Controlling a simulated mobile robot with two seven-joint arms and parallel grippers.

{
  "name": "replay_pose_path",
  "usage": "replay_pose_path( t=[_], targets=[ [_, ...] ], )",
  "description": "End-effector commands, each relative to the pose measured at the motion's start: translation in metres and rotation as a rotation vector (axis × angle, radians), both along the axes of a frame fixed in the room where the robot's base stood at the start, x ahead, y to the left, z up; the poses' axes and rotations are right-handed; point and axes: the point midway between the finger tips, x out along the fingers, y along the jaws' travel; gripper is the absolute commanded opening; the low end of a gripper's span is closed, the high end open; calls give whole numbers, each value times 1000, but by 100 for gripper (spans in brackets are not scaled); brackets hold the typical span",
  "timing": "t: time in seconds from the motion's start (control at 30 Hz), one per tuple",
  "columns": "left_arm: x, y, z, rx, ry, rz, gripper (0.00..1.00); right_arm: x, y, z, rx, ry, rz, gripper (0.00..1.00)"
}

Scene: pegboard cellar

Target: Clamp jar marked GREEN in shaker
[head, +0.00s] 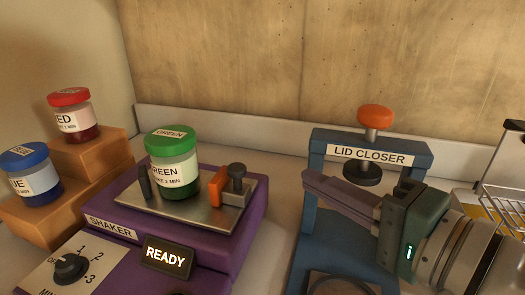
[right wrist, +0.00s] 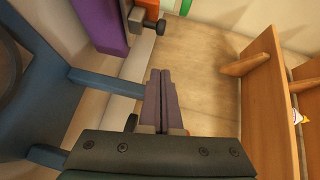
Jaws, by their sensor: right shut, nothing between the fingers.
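The jar marked GREEN (head: 172,165), clear with a green lid and green contents, stands upright on the metal plate (head: 205,212) of the purple shaker (head: 240,240). A dark post (head: 144,182) is at its left. An orange clamp piece (head: 218,187) with a dark knob (head: 237,172) is at its right; I cannot tell whether it touches the jar. The shaker display (head: 167,257) reads READY. My right gripper (head: 308,182) is shut and empty, in front of the lid closer and right of the shaker. Its closed fingers show in the right wrist view (right wrist: 160,78). My left gripper is not in view.
The blue lid closer (head: 417,150) with an orange knob (head: 375,116) stands right of the shaker, close behind my right gripper. Jars with red (head: 72,115) and blue (head: 31,175) lids stand on orange steps at left. A dial (head: 69,268) is on the shaker's front. A wire rack (head: 503,190) is at far right.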

Motion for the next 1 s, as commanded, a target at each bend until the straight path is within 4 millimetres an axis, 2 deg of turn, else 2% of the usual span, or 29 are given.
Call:
replay_pose_path(
  t=[0.2, 0.33, 0.5, 0.9, 1.0],
  targets=[
    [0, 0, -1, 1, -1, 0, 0, 38, 28, -5, 0, -2, 2, 0],
    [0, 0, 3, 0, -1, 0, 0, 40, 48, -9, 0, 2, 4, 0],
    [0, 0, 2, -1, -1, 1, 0, 42, 62, -12, -3, 1, 2, 0],
    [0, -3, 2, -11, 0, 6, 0, 42, 65, -13, -4, 0, 2, 0],
    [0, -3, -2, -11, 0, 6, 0, 45, 74, -14, -2, -1, 2, 0]
  ],
)
